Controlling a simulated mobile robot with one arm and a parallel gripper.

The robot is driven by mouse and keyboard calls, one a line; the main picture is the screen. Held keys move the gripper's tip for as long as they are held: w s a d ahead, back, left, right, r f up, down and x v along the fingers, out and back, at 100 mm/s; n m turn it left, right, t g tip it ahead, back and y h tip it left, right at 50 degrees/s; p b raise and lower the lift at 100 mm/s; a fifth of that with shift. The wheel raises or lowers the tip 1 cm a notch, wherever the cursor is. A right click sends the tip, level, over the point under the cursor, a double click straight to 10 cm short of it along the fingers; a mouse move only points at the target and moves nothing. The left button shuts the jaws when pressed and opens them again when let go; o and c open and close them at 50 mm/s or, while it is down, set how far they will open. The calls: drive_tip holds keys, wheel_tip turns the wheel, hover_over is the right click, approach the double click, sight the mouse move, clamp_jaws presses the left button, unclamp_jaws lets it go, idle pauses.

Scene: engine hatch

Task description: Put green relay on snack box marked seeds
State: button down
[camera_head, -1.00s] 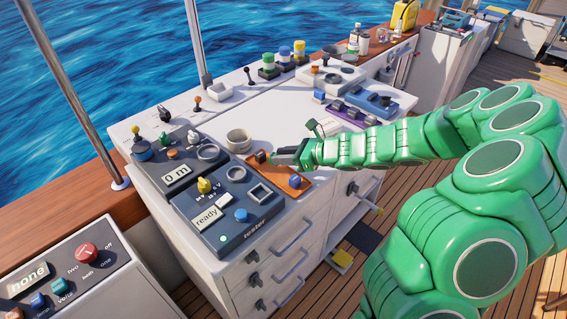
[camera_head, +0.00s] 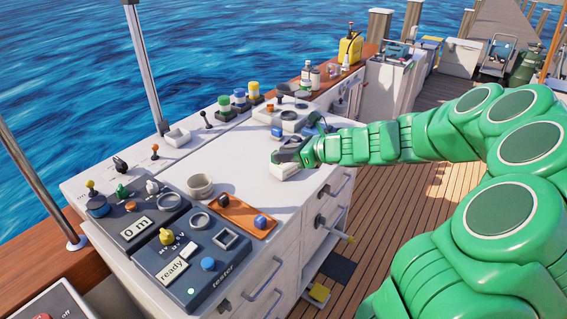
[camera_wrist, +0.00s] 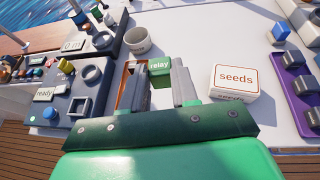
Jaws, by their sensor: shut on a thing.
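The green relay (camera_wrist: 160,63), a small green block lettered "relay", is between my gripper's fingertips (camera_wrist: 160,78) in the wrist view. My gripper is shut on it. The snack box marked seeds (camera_wrist: 235,78) is white with a red-edged label and lies flat on the counter, just right of my fingers, with nothing on it. In the head view my gripper (camera_head: 283,154) is over the counter's right side, and the white box (camera_head: 284,172) shows just below it. The relay is hidden there.
An orange tray (camera_head: 237,213) holds a blue block (camera_head: 261,221) and a dark piece. A cup (camera_head: 199,186) and the tester panel (camera_head: 190,262) stand to the left. In the wrist view, a purple rack (camera_wrist: 296,101) is right of the box. The middle counter is clear.

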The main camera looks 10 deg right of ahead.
drive_tip(key=d+r+m+t, duration=0.1)
drive_tip(key=d+r, duration=0.1)
drive_tip(key=d, duration=0.2)
hover_over(286, 166)
drive_tip(key=w+d, duration=0.1)
drive_tip(key=d, duration=0.2)
drive_tip(key=shift+h, duration=0.3)
drive_tip(key=shift+w+a+f, duration=0.1)
drive_tip(key=shift+f, duration=2.4)
drive_tip(key=shift+w+a+f, duration=0.1)
drive_tip(key=shift+f, duration=2.35)
drive_tip(key=shift+s+f, duration=0.1)
drive_tip(key=shift+f, duration=1.35)
drive_tip(key=shift+f, duration=0.1)
drive_tip(key=c, duration=0.9)
unclamp_jaws()
drive_tip(key=shift+o, duration=0.2)
